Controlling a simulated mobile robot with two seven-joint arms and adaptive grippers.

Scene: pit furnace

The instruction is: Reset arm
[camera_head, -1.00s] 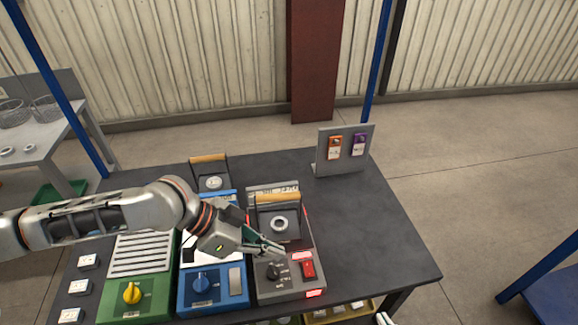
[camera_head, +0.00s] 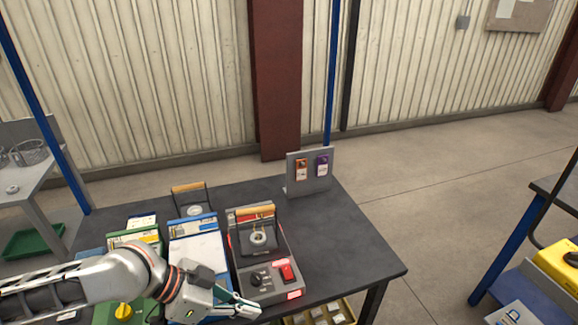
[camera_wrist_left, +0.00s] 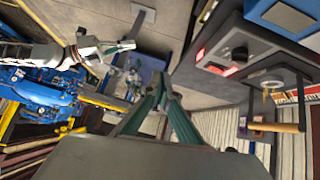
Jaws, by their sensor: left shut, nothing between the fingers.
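My left gripper (camera_head: 246,304) is at the front-left of the grey control box (camera_head: 262,292), in front of its black knob. Its dark green fingers are shut and empty. In the left wrist view the shut left fingers (camera_wrist_left: 165,90) point away from the camera, with the grey box (camera_wrist_left: 225,35) at upper right, apart from them. What looks like my right gripper (camera_wrist_left: 112,47) shows at upper left in the left wrist view, away from the boxes. It is too small to tell whether it is open. It does not show in the head view.
The dark table (camera_head: 345,240) is clear right of the grey box. The box has a red switch (camera_head: 287,272) and a wooden-handled part (camera_head: 257,232). A blue box (camera_head: 200,245) stands to its left. A grey stand (camera_head: 310,172) holds orange and purple tags at the back.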

